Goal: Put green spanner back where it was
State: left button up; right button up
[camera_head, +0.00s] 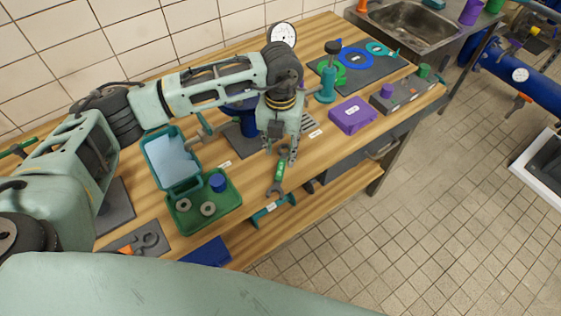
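The green spanner (280,171) has a green middle and dark ends. It shows near the front edge of the wooden bench, just below my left gripper (288,153). The fingertips of that gripper are at the spanner's upper end. They overlap it in the picture, so I cannot tell whether they are closed on it or just beside it. I also cannot tell whether the spanner rests on the bench or is a little above it. Its lower end is close to a teal bar with raised ends (272,209). My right gripper is not in view.
A green open case (205,222) with rings and a blue cap stands left of the spanner. A grey mat with dark shapes (128,238) lies at lower left. A purple box (352,115) and a grey block (400,95) stand to the right. A sink (410,30) is beyond.

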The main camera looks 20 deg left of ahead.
pick_arm(q)
jog(key=shift+r+b, duration=0.45)
jog(key=shift+r, duration=1.5)
